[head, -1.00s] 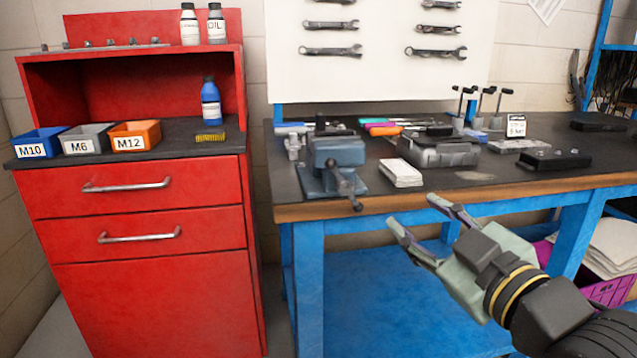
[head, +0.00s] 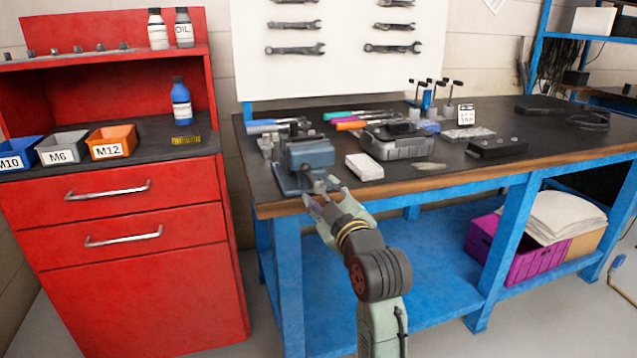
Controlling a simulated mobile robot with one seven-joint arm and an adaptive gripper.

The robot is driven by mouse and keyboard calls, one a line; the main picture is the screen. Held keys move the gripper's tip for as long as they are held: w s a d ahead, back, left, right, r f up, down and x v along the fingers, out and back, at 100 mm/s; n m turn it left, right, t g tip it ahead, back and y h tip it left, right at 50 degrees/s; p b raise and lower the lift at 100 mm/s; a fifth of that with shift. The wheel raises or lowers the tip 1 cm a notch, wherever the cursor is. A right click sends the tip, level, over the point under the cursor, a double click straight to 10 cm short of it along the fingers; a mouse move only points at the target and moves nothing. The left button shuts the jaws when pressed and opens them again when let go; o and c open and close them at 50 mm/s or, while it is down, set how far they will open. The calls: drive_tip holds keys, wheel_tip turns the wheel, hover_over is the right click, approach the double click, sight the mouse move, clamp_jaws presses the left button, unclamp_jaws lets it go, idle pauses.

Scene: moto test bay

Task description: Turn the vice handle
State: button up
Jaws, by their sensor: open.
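The blue-grey bench vice (head: 306,160) is on the left end of the dark-topped workbench, at its front edge. Its handle (head: 322,186) is at the front of the vice, facing me, and is partly hidden behind my gripper. My gripper (head: 320,193) is open, its fingertips at the bench's front edge close to the handle. I cannot tell whether the fingers touch the handle or stand around it.
A white block (head: 364,167) and a grey case (head: 398,142) lie right of the vice. The red cabinet (head: 120,260) stands to the left, with an orange M12 bin (head: 112,141) on it. A magenta crate (head: 510,243) sits on the lower shelf.

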sight(320, 189)
drive_tip(key=shift+p+x, duration=0.3)
drive_tip(key=shift+x, duration=1.4)
clamp_jaws()
